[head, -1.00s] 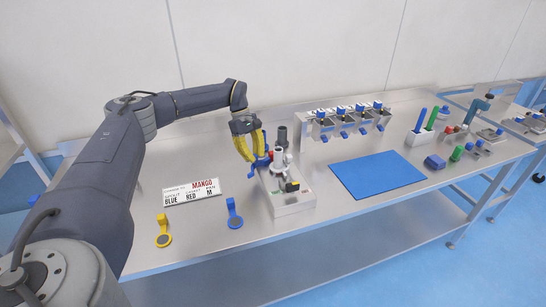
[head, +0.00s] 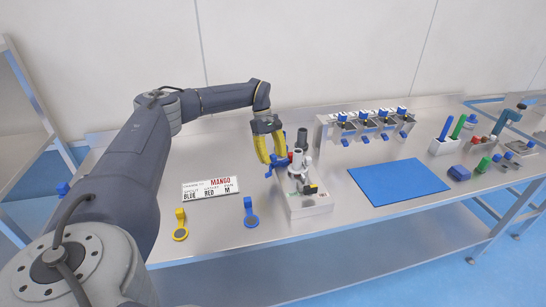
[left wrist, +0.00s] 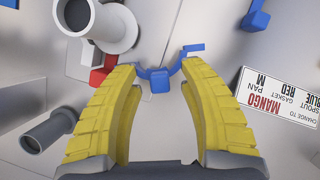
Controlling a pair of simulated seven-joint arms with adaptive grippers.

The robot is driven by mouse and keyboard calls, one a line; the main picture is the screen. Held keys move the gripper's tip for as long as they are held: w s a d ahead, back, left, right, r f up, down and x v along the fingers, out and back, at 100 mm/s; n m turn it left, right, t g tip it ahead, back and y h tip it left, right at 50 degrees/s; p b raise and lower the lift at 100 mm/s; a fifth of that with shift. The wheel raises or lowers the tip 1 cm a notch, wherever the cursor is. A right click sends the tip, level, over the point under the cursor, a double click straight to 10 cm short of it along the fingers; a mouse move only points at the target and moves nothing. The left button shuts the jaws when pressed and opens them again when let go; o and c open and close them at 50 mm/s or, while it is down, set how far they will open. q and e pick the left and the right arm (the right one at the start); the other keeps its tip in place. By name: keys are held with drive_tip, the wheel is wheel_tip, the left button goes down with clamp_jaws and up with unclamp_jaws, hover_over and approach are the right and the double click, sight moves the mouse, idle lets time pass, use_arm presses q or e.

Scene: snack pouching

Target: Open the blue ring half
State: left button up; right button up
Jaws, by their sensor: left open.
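The blue ring half (left wrist: 160,80) is a curved blue piece with a square block at its middle. It lies beside a grey-white spout tube (left wrist: 95,22) and a red part (left wrist: 101,72). My left gripper (left wrist: 158,66) has yellow fingers spread apart, one on each side of the blue ring half. I cannot tell whether they touch it. In the head view the left gripper (head: 274,160) points down at the left side of the white filling stand (head: 306,205), and its fingers partly hide the blue piece. My right gripper is not in view.
A sign card (head: 211,190) lies left of the stand. A yellow paddle (head: 181,232) and a blue paddle (head: 251,217) lie near the front edge. A blue mat (head: 398,182) and a rack with blue levers (head: 366,127) are to the right.

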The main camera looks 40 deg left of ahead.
use_arm(q)
drive_tip(key=shift+r, duration=0.1)
drive_tip(key=v, duration=1.1)
drive_tip(key=shift+a+r, duration=0.3)
drive_tip(key=shift+r, duration=0.05)
drive_tip(key=shift+w, duration=0.1)
